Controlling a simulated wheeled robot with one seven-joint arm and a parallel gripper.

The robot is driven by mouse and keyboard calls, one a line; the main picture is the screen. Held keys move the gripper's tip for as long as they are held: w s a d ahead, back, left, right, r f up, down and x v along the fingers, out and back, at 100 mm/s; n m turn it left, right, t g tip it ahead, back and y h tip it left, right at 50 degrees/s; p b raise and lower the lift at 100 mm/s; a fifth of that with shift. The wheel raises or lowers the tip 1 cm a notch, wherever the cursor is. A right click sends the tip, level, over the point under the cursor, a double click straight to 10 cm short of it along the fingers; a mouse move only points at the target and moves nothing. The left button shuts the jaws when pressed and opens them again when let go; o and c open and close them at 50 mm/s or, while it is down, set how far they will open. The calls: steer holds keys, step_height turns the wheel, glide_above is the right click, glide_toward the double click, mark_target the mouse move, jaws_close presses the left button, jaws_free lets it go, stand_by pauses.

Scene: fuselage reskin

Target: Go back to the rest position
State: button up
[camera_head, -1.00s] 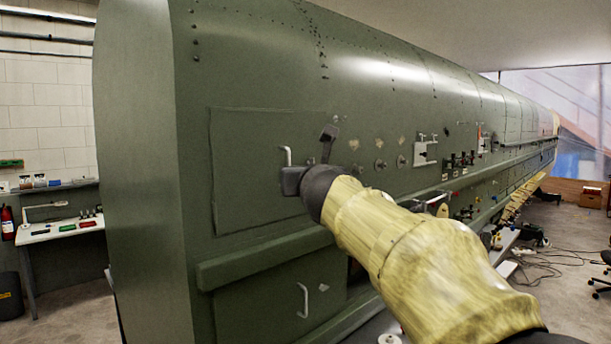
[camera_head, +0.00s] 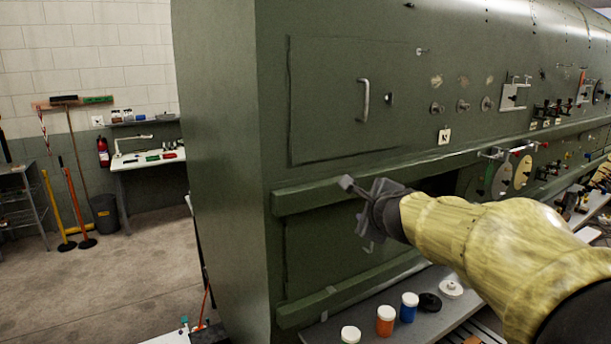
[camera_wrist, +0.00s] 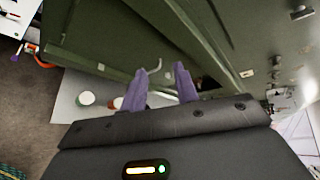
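My arm, in a yellow-beige sleeve, reaches in from the right in the head view. My gripper (camera_head: 358,200) is in front of the green fuselage (camera_head: 225,180), below the upper panel. In the wrist view my gripper (camera_wrist: 161,70) shows two purple fingers spread apart, with nothing held between them. The upper panel (camera_head: 330,105) lies flush and has a metal handle (camera_head: 363,100); my gripper is apart from it. The lower panel (camera_head: 310,250) is partly hidden behind my gripper. A handle (camera_wrist: 154,67) shows beyond the fingers in the wrist view.
A grey shelf (camera_head: 400,322) with an orange jar (camera_head: 385,321), a blue jar (camera_head: 408,307) and white-lidded pots runs along the fuselage below my arm. A rail (camera_head: 330,188) juts out under the upper panel. The floor (camera_head: 110,290) at left is open.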

steer(key=s+f+n+g, duration=0.3)
steer(key=s+f+n, duration=0.15)
steer(key=f, duration=0.35)
steer(key=s+f+n+g, duration=0.2)
steer(key=s+f+n, duration=0.3)
steer(key=f, duration=0.4)
steer(key=s+d+f+n+g+h+b, duration=0.1)
steer(key=s+f+n+g, duration=0.5)
steer(key=s+f+n, duration=0.6)
steer(key=s+d+f, duration=0.1)
steer(key=s, duration=0.1)
steer(key=shift+s, duration=0.4)
steer(key=shift+w, duration=0.1)
